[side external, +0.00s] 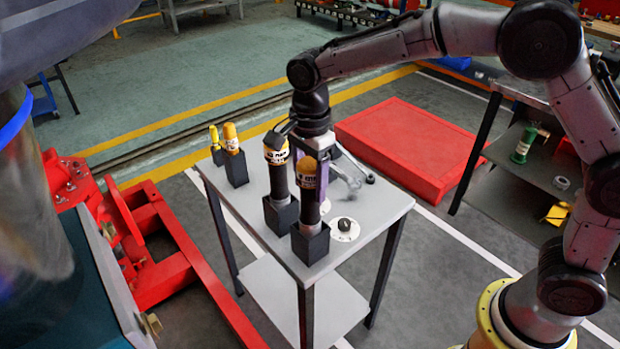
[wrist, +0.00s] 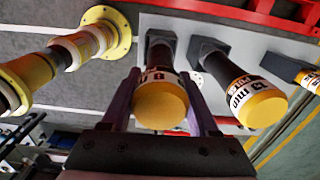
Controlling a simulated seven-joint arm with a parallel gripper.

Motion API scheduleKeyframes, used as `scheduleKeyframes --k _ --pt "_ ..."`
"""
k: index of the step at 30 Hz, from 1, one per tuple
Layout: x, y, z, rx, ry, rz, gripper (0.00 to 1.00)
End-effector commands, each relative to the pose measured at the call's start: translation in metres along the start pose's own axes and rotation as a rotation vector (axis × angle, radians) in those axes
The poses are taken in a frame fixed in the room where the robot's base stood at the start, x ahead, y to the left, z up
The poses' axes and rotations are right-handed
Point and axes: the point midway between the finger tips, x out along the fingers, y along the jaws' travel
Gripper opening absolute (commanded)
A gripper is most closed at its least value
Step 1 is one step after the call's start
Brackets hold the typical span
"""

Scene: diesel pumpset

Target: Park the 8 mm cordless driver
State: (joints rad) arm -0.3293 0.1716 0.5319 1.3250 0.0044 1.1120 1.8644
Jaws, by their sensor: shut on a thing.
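The 8 mm driver (side external: 309,196) has a yellow cap, a white label band and a dark body. It stands upright at the front of the grey table, its lower end in a black square holder (side external: 310,243). My gripper (side external: 322,182) is shut around its upper part. In the wrist view my gripper's fingers (wrist: 160,108) lie on both sides of the labelled cap of the 8 mm driver (wrist: 158,103), and a black holder (wrist: 160,40) shows at its lower end. How deep it sits is hard to tell.
A similar driver (side external: 278,178) stands close behind in its own holder (side external: 281,214). Two more yellow-topped tools (side external: 234,150) stand at the table's far left. A white disc with a dark knob (side external: 344,228) lies to the right. A red box (side external: 410,148) is beyond the table (side external: 375,215).

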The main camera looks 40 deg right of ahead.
Motion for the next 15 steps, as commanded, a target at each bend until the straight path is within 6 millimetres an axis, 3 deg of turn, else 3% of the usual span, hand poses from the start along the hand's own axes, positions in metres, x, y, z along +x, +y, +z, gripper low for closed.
scheduleKeyframes --k 15 --pt "0.0073 -0.0008 0.0002 0.000 -0.001 -0.004 0.00"
